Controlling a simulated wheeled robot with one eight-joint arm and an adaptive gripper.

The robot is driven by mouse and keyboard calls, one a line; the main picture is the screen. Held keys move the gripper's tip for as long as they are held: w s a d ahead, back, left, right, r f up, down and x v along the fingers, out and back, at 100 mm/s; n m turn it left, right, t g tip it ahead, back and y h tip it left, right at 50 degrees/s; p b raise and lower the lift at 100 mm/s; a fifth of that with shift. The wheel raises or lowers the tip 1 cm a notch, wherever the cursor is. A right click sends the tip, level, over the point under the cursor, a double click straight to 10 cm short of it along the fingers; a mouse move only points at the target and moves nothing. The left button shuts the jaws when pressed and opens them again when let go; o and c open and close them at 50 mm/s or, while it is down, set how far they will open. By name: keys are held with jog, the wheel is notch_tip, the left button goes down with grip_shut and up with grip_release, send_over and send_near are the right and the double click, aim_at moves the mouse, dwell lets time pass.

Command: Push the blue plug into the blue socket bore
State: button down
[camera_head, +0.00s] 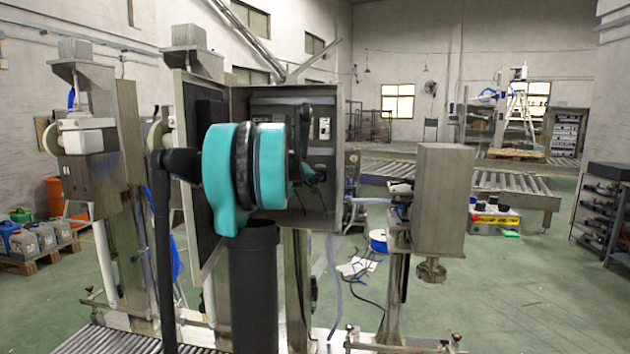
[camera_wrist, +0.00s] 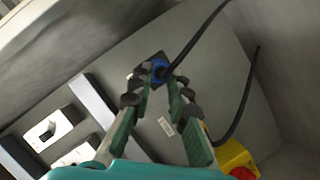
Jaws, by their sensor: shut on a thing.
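In the wrist view, my gripper (camera_wrist: 160,82) has its two green-padded fingers converging on the blue plug (camera_wrist: 159,71), shut on it. A black cable leads away from the plug toward the top right. The plug is at a dark square plate (camera_wrist: 142,77) on the grey panel, where the blue socket is. Plug and socket overlap in this view, so I cannot tell them apart or tell how deep the plug sits.
The open metal cabinet (camera_head: 325,205) surrounds the work area. In the wrist view, a yellow box (camera_wrist: 232,155) with a red button is at the lower right, with a second black cable (camera_wrist: 240,112) near it. White switch plates (camera_wrist: 50,130) are at the left.

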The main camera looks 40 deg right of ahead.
jog(key=shift+w+d, duration=0.1)
dwell(0.5)
jog(key=c, duration=1.7)
grip_release()
jog(key=shift+c, duration=0.2)
jog(key=shift+o, duration=0.3)
jog(key=o, duration=0.5)
jog(key=v, duration=1.2)
